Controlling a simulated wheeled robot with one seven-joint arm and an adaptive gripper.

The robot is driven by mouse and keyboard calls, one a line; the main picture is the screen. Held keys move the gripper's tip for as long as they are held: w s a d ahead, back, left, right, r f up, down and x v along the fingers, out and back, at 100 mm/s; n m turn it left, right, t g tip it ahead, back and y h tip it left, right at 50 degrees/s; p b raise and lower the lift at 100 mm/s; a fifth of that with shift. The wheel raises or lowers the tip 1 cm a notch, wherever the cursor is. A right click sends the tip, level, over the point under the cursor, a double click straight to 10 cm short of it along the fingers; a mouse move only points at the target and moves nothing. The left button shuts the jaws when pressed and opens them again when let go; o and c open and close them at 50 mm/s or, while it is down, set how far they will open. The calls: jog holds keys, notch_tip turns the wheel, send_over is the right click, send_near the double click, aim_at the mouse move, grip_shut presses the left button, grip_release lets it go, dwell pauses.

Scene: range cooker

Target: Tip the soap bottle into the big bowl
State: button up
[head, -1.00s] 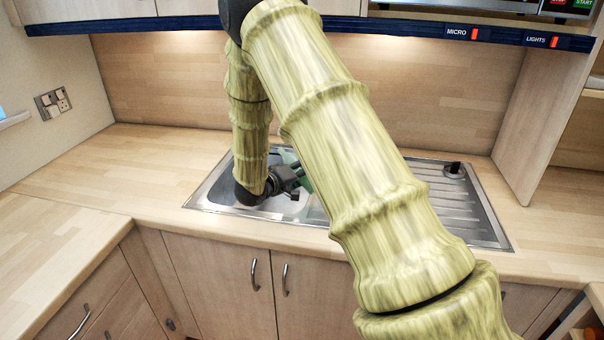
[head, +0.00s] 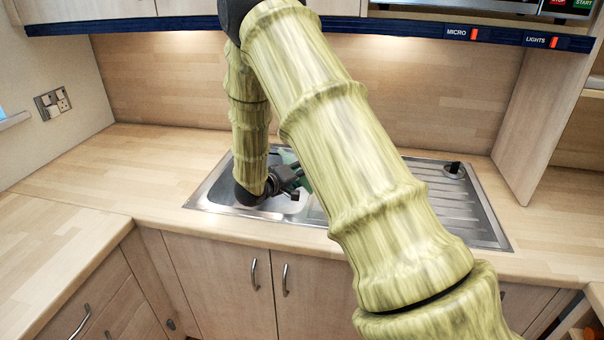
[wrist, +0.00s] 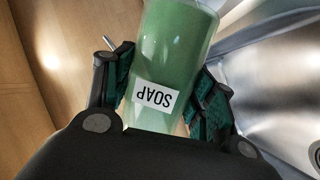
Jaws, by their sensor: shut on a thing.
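The soap bottle (wrist: 178,45) is green with a white SOAP label that reads upside down in the wrist view. My gripper (wrist: 165,78) is shut on it, with a finger on each side. My arm hides most of the bottle and part of the bowl there. The bottle's exact tilt and its mouth cannot be made out.
The steel sink's ribbed drainer (head: 455,205) lies to the right, with a small dark item (head: 454,168) at its back. The wooden worktop (head: 120,165) left of the sink is clear. A wall cabinet edge with a blue strip (head: 180,25) runs above.

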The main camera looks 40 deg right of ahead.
jog(key=shift+s+d+f+n+g+h+p, duration=0.25)
jog(key=shift+n+p, duration=0.35)
jog(key=shift+p, duration=0.9)
jog(key=shift+s+a+f+n+g+h+p, duration=0.1)
jog(key=shift+s+f+n+g+p, duration=0.35)
jog(key=shift+p, duration=1)
dwell(1.8)
jog(key=shift+w+f+n+p, duration=0.1)
jog(key=shift+f+n+p, duration=0.5)
jog(key=shift+n+p, duration=0.55)
dwell(2.1)
